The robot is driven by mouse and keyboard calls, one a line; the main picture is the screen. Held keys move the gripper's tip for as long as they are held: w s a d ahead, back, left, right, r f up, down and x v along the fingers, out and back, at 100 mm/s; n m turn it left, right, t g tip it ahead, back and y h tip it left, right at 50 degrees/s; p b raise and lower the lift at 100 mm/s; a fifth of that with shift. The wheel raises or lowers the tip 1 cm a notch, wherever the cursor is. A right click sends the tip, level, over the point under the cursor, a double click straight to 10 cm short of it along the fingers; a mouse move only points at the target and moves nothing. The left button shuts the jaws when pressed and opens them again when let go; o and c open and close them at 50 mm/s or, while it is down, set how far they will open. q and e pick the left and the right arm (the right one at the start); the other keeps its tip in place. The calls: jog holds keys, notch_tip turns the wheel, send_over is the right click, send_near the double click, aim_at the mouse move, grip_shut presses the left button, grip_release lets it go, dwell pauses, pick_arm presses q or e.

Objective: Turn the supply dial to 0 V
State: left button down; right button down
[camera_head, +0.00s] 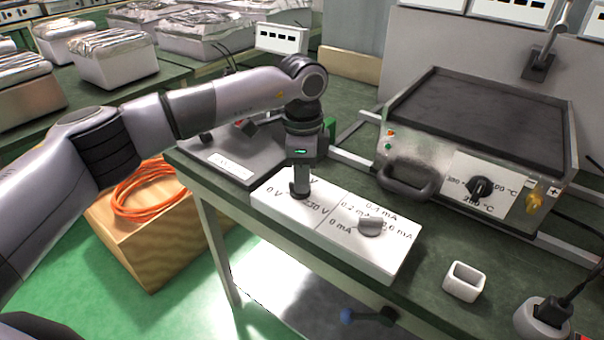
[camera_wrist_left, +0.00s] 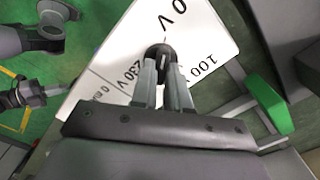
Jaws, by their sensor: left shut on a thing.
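The supply panel is a white box (camera_head: 280,205) on the green bench, with 0 V and 230 V readable beside its dial in the head view. My left gripper (camera_head: 300,187) points straight down over it and hides most of the supply dial. In the left wrist view the dial is a round black knob (camera_wrist_left: 158,53) with a pale mark. My left gripper (camera_wrist_left: 164,72) is shut on the knob, one finger on each side. The 0 V label is above the knob, 230 V to its lower left and 100 to its right.
A grey mA knob (camera_head: 370,226) sits on the same box. A hot plate (camera_head: 480,120) with its own black dial (camera_head: 481,187) stands at the right. A small white square cup (camera_head: 464,281) and a plug (camera_head: 545,312) are near the front right. Orange cable (camera_head: 145,190) lies on a wooden box.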

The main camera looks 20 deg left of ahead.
dwell(0.5)
pick_arm(q)
jog(key=c, duration=1.1)
grip_release()
jog(key=shift+r, duration=3.6)
